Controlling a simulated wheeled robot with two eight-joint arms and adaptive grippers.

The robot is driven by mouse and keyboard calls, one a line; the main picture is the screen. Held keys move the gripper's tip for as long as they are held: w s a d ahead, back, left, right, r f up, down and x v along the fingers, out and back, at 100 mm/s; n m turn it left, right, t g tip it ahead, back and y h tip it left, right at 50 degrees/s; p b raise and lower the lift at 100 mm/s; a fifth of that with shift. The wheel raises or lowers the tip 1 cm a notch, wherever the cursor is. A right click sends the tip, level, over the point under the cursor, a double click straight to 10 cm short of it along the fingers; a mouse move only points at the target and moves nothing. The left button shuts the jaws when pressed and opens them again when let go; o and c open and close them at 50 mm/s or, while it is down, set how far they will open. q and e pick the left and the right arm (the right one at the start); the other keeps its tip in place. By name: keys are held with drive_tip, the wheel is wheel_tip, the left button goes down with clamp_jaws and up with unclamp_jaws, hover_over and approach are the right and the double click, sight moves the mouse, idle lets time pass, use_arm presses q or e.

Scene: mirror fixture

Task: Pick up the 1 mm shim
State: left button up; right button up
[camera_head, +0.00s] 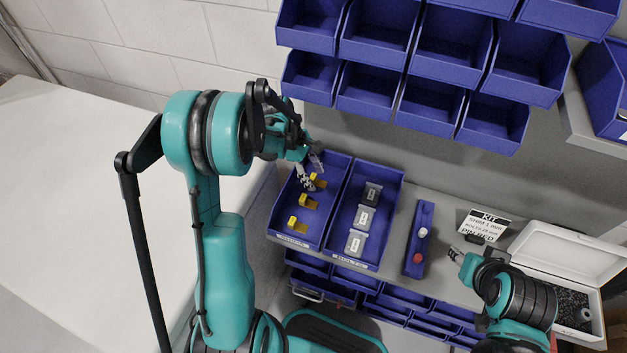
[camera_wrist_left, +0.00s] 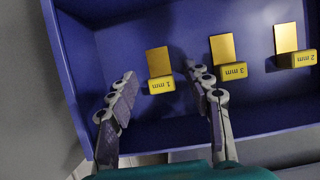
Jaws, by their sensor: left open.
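The 1 mm shim, a brass plate with a yellow tag (camera_wrist_left: 161,72), lies in a blue bin; it also shows in the head view (camera_head: 319,181) as the farthest of three shims. My left gripper (camera_wrist_left: 165,103) is open and empty over the bin's far end. Its fingers are spread to either side of the 1 mm tag in the picture, with the tag just ahead of the gap. In the head view my left gripper (camera_head: 309,171) is close beside this shim. My right gripper (camera_head: 456,254) is near the kit card; its finger gap is too small to judge.
The 3 mm shim (camera_wrist_left: 230,60) lies close to the left gripper's right finger, and the 2 mm shim (camera_wrist_left: 290,47) beyond it. A second blue bin (camera_head: 393,187) holds grey containers. A blue holder (camera_head: 411,259), a kit card (camera_head: 484,226) and an open white case (camera_head: 569,247) stand to the right.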

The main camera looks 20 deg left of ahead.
use_arm(q)
drive_tip(key=c, duration=0.9)
drive_tip(key=shift+r, duration=0.15)
